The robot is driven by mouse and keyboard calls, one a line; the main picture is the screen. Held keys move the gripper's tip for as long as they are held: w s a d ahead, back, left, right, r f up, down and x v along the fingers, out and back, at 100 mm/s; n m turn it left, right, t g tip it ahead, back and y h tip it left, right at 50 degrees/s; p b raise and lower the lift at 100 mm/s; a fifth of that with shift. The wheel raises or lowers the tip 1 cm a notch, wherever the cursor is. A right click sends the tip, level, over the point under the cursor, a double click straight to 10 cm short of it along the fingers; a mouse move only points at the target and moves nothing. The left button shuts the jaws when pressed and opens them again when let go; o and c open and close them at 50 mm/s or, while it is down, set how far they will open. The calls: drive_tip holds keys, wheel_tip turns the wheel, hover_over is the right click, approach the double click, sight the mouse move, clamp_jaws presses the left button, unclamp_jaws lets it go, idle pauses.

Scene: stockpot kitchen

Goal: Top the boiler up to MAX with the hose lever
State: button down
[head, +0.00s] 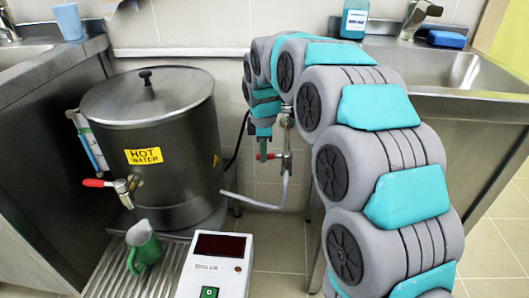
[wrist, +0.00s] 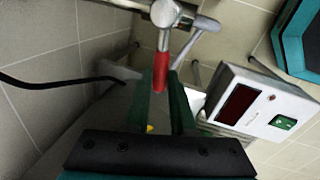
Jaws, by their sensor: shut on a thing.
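The boiler (head: 165,160) is a steel pot with a lid and a yellow HOT WATER label, standing at the left in the head view. A sight gauge (head: 90,142) runs up its left side; I cannot read its level or a MAX mark. The hose lever (wrist: 161,70) is red and sits on a metal valve (wrist: 175,15) at the wall. My gripper (wrist: 160,98) is shut on the lever, with green fingers on both sides of it. In the head view my gripper (head: 263,150) is small beside the valve (head: 287,160). A pale hose (head: 255,204) runs between valve and boiler.
A red-handled tap (head: 125,187) sticks out of the boiler's front. Steel sink units (head: 445,75) flank the area.

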drive_tip(key=shift+w+m, duration=0.55)
drive_tip(key=shift+m, duration=0.35)
drive_tip(key=c, duration=0.8)
unclamp_jaws()
drive_tip(key=shift+o, duration=0.2)
drive_tip(key=r, duration=0.2)
drive_tip(key=s+r, duration=0.1)
drive_tip(key=r, duration=0.4)
drive_tip(key=shift+s+a+r, duration=0.1)
drive_tip(key=shift+s+r, duration=0.15)
drive_tip(key=shift+r, duration=0.15)
